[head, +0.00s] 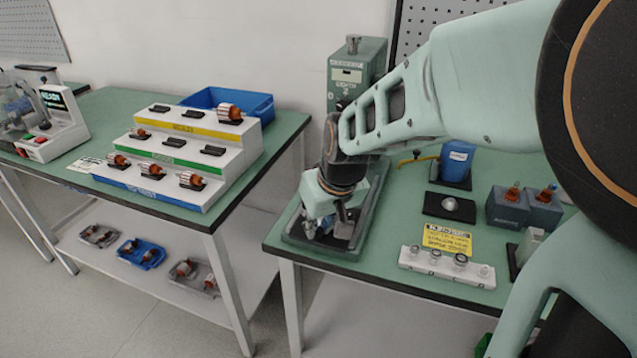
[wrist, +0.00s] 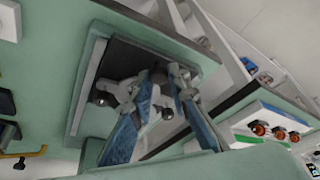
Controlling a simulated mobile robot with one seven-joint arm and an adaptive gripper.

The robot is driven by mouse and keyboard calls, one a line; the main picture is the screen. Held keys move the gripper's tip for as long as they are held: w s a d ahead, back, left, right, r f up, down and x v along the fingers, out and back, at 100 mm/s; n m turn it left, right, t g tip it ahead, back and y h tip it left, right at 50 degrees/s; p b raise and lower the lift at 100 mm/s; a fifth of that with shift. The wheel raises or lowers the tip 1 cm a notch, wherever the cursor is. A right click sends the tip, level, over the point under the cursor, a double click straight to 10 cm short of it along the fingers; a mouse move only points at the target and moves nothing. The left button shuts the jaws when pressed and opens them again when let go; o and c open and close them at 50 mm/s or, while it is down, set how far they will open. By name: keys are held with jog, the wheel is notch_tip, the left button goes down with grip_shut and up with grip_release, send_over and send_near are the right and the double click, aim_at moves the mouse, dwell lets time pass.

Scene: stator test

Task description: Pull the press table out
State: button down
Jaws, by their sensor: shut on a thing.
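The press (head: 357,75) is a grey-green column at the back left of the right bench. Its low base reaches to the bench's front left corner. The press table appears as a dark plate in this base, partly hidden by my gripper; the plate also shows in the wrist view (wrist: 117,60). My gripper (head: 325,227) points down over the front of the base. In the wrist view its blue-padded fingers (wrist: 160,85) are shut around a grey part with dark round knobs at the plate's front. The exact contact is hard to see.
A stepped rack (head: 185,150) with motor parts stands on the left bench, across a gap. A blue cup (head: 457,160), a yellow sign (head: 447,239) and a white holder with several round pieces (head: 446,266) stand right of the press. Floor is clear in front.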

jog(key=shift+s+a+f, duration=0.1)
jog(key=shift+s, duration=0.15)
jog(key=c, duration=1.8)
grip_release()
jog(key=shift+s, duration=0.1)
jog(key=shift+r, duration=0.2)
